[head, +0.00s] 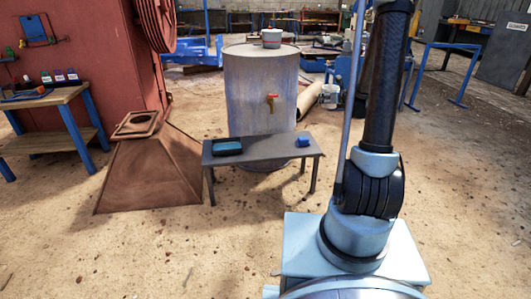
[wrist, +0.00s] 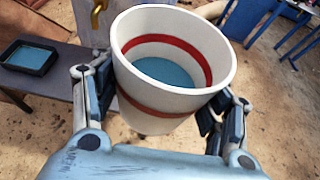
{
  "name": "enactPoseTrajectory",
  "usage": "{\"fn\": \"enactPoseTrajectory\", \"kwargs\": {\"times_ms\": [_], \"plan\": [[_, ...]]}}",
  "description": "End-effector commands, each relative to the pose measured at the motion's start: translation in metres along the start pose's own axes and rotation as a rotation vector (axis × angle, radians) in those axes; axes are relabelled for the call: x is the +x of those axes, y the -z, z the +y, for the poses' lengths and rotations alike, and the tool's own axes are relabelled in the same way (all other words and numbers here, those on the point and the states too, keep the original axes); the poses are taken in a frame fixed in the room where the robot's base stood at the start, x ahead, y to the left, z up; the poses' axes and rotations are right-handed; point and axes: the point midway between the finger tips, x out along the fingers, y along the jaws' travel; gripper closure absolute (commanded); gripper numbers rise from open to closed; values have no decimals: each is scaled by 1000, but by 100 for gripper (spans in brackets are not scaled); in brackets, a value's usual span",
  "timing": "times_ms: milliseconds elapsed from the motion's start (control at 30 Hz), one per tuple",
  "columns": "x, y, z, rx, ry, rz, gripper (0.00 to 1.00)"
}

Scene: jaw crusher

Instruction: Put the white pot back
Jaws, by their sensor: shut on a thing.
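A white pot (wrist: 155,100) with red bands inside and out fills the middle of the wrist view. Its mouth faces the camera and its inside bottom looks blue. My gripper (wrist: 160,108) is shut on the pot, with one finger at its left side and one at its right. The pot is held clear of the floor. In the head view my arm rises out of the top of the picture, so my gripper and the held pot are hidden there. Another pale pot (head: 271,39) stands on top of the grey barrel (head: 250,85).
A brass tap (head: 271,98) juts from the barrel. A rusty hopper (head: 150,175) stands left. The floor in front is clear.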

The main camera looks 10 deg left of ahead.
Motion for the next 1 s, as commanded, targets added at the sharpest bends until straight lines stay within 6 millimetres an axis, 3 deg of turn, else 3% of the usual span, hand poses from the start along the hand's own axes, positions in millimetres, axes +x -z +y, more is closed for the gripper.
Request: {"fn": "enactPoseTrajectory", "kwargs": {"times_ms": [233,367,667,1000], "plan": [[2,0,0,0,-2,0,68],[18,1,3,-8,-23,3,68],[101,11,34,-58,-147,16,68],[196,39,89,-125,-306,22,68]]}}
